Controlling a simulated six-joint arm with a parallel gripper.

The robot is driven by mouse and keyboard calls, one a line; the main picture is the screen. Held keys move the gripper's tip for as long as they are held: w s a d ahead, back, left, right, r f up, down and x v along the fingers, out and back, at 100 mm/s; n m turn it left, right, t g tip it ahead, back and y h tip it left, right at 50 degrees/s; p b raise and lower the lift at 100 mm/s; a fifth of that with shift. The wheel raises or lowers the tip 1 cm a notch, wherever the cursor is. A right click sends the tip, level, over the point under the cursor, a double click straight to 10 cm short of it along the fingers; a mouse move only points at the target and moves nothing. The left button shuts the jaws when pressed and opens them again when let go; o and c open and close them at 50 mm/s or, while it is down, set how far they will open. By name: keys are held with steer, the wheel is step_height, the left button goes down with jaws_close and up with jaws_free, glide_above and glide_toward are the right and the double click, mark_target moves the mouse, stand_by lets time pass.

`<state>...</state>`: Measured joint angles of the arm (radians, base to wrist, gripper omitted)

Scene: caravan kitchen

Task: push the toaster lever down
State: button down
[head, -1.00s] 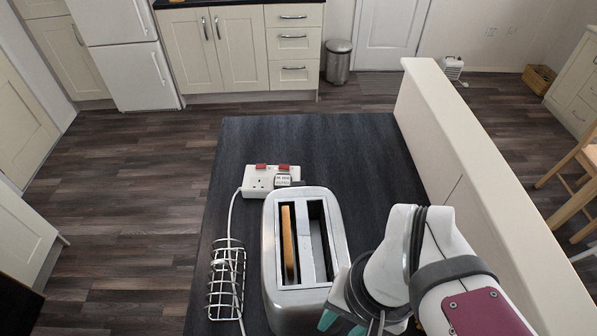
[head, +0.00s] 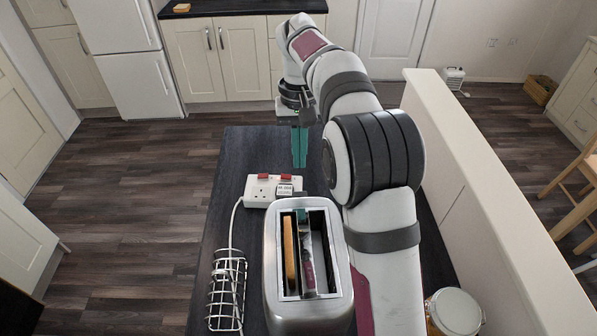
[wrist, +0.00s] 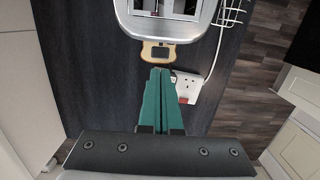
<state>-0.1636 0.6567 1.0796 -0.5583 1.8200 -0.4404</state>
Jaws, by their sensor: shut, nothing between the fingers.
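The silver toaster (head: 283,318) stands on the dark worktop, with a slice of bread (head: 290,250) in its left slot.
A white socket block (head: 262,187) with red switches sits by the toaster's far left corner, close to my fingers. A wire rack (head: 227,292) stands left of the toaster. A jar (head: 455,313) is at the near right. A cream partition (head: 480,190) borders the worktop's right side.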

mark_target(299, 192)
steer(key=shift+f, duration=0.1)
steer(key=f, duration=0.6)
steer(key=shift+s+f, duration=0.3)
steer(key=shift+f, duration=0.15)
steer(key=w+f, duration=0.3)
steer(key=f, duration=0.3)
stand_by(0.8)
